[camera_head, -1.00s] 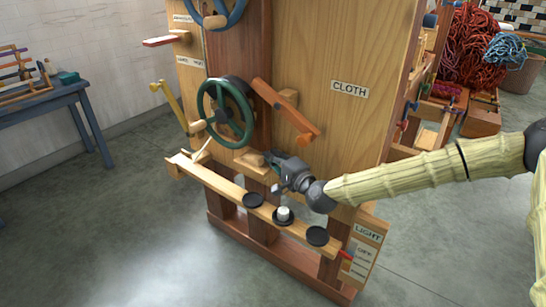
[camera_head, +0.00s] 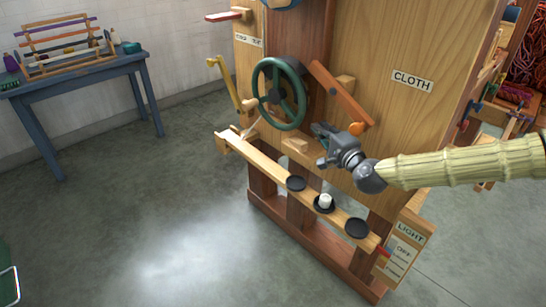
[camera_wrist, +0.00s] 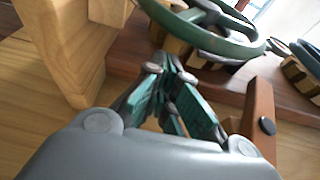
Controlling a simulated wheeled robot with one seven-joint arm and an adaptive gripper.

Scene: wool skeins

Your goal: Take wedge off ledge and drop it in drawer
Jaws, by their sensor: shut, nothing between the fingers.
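My gripper (camera_head: 318,130) has teal fingers that are shut with nothing between them. It is in front of the wooden board, right of the green wheel. In the wrist view the closed fingertips (camera_wrist: 172,65) point toward the green wheel. A small pale wooden block (camera_head: 297,145), possibly the wedge, sits against the board just below and left of the fingers, apart from them in the picture. Another thin pale wooden piece (camera_head: 250,130) stands at the left end of the sloping wooden rail (camera_head: 265,165). I cannot tell which is the wedge. No drawer can be clearly made out.
The green wheel (camera_head: 279,72) and an orange-brown lever (camera_head: 340,92) stick out near my gripper. Black dishes, one with a white candle-like piece (camera_head: 325,201), are on the rail. A blue table (camera_head: 90,75) stands at the left. The floor between is clear.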

